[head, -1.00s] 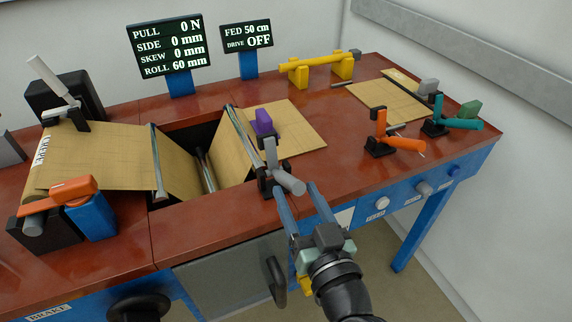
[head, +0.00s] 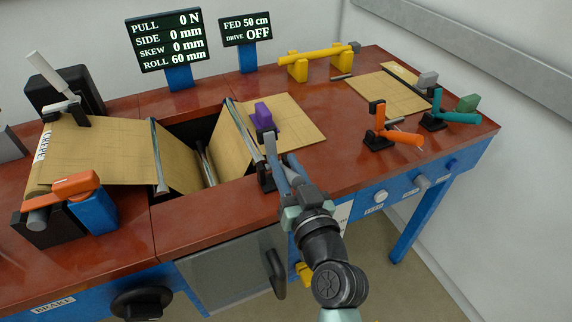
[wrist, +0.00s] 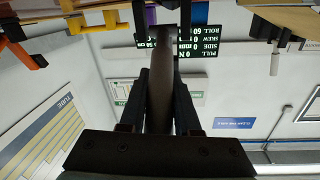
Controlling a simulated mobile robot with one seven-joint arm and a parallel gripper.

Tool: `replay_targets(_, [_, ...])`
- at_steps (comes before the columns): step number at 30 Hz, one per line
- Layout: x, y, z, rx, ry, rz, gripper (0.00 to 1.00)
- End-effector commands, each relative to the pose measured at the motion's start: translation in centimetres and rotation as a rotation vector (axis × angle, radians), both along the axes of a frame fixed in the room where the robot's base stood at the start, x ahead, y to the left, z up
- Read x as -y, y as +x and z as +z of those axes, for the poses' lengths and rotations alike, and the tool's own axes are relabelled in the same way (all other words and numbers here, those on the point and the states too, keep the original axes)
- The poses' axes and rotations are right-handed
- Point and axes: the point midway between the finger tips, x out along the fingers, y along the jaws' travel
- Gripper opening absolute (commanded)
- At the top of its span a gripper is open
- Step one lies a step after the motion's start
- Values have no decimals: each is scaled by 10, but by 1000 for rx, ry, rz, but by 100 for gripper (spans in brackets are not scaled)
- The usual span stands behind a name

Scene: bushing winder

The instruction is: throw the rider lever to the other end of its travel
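A grey lever (head: 271,150) stands on a black bracket at the right edge of the web opening, next to a purple block. No label shows on it, so I cannot confirm it is the rider lever. My gripper (head: 283,170) reaches it from the front right. In the wrist view its grey round handle (wrist: 163,85) lies between my two dark fingers (wrist: 163,100), which appear to press on both sides of it. The head view hides most of the handle behind the fingers.
A white-handled lever (head: 47,76) stands by the crepe roll at the left. An orange lever (head: 402,137) and a teal lever (head: 457,117) stand at the right. A display (head: 166,40) reads PULL 0 N, ROLL 60 mm. The red tabletop (head: 335,160) between is clear.

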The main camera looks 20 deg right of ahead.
Motion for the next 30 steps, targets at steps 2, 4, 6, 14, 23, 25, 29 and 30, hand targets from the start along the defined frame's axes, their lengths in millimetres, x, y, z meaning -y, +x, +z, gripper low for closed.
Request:
replay_targets(2, [0,0,0,0,0,0,5])
replay_targets(4, [0,0,0,0,0,0,0])
replay_targets(6, [0,0,0,0,0,0,0])
replay_targets(14, [0,0,0,0,0,0,0])
replay_targets(23, [0,0,0,0,0,0,0])
replay_targets(25, [0,0,0,0,0,0,0])
replay_targets(29, [0,0,0,0,0,0,0])
replay_targets(30, [0,0,0,0,0,0,0])
